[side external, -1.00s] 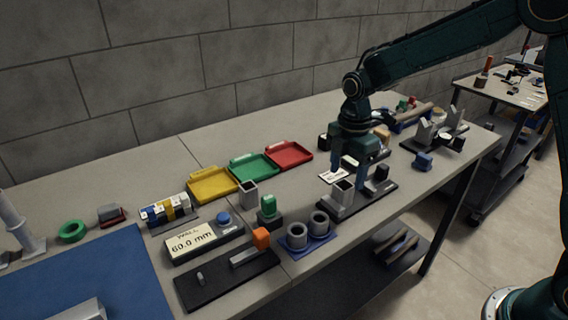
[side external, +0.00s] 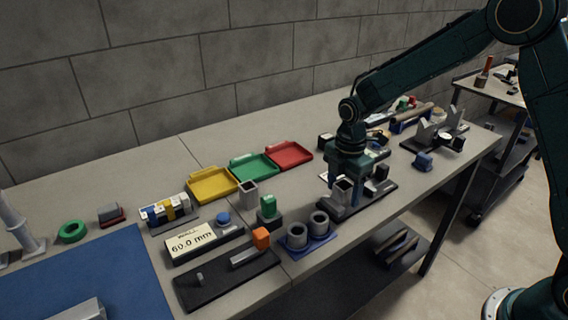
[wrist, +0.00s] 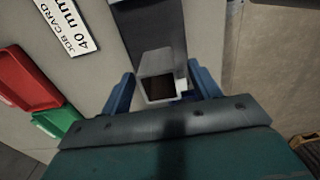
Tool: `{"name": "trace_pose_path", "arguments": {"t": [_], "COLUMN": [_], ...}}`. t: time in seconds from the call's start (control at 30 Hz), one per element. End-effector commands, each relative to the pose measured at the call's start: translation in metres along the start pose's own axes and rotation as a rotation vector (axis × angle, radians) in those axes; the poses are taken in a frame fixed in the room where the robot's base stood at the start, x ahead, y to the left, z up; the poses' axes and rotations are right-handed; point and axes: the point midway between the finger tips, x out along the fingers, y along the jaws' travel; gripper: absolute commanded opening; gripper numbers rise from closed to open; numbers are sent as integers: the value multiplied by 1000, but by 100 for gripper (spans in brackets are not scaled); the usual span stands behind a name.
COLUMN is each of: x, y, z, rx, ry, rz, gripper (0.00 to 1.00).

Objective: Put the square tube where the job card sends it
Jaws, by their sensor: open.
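The square tube (wrist: 161,88) is grey and hollow and stands open end up on a dark fixture (wrist: 142,25) in the wrist view. In the side view the tube (side external: 343,188) is partly covered by my gripper (side external: 346,178). My gripper (wrist: 165,88) is open, with one blue finger on each side of the tube; I cannot tell whether they touch it. The job card (wrist: 70,25) lies flat beside the fixture and reads "40 mm". A yellow tray (side external: 212,183), a green tray (side external: 254,167) and a red tray (side external: 290,154) stand in a row.
Another square grey tube (side external: 248,193) stands in front of the trays. A display box (side external: 193,242) reads "60.0 mm". A blue holder (side external: 307,240) with two round tubes and a dark slide with an orange block (side external: 261,238) are near the front edge. V-blocks (side external: 432,135) stand to the right.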

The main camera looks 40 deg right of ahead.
Motion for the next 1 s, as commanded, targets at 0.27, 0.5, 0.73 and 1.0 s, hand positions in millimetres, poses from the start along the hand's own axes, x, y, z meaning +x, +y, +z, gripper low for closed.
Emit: {"name": "trace_pose_path", "arguments": {"t": [0.27, 0.5, 0.73, 1.0], "x": [0, -1, -3, -24], "y": [0, 0, 1, 1], "z": [0, 0, 0, 0], "rx": [0, 0, 0, 0], "ry": [0, 0, 0, 0], "rz": [0, 1, 2, 5], "gripper": [30, 1, 1, 1]}}
